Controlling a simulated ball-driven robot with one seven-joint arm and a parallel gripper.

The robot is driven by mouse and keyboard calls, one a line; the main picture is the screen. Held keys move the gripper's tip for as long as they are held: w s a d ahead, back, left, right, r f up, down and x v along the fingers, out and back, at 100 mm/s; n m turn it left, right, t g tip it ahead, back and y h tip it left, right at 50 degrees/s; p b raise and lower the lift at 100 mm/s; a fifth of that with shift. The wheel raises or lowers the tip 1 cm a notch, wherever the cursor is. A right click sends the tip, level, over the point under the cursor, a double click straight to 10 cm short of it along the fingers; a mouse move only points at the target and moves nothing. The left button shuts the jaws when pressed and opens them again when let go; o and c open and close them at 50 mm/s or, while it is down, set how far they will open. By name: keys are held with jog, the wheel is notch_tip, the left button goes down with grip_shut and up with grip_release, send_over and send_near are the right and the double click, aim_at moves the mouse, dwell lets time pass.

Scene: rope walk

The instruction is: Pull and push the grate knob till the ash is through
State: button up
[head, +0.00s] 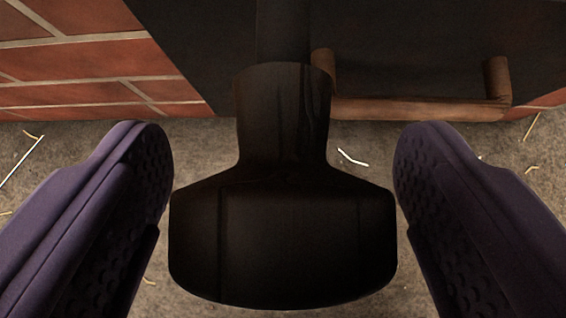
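The grate knob (282,245) is black and wide-ended, with a narrower neck running up to a dark rod (283,32) at the top of the head view. My gripper (283,200) is open, with one purple finger on each side of the knob. The right finger's pad is very close to the knob's right side, and the left finger's pad is close to its left side. I cannot tell whether either touches. No ash can be made out.
A dark panel (430,40) stands behind the knob, with a brown bar handle (420,109) low on it to the right. Red brick wall (80,65) is at the left. The grey-brown floor (370,140) below has scattered pale straws.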

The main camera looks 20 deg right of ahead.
aim_at(285, 103)
jog(key=c, duration=1.2)
jog(key=shift+w+d, duration=0.25)
jog(key=shift+w, duration=0.55)
jog(key=shift+w+d, duration=0.25)
jog(key=shift+w, duration=0.55)
jog(key=shift+c, duration=0.2)
jog(key=o, duration=1.4)
jog(key=p+v, duration=0.4)
jog(key=v, duration=0.3)
jog(key=shift+s+a+r, duration=0.1)
jog(key=shift+s+r, duration=0.15)
jog(key=shift+s, duration=0.05)
jog(key=shift+o, duration=0.2)
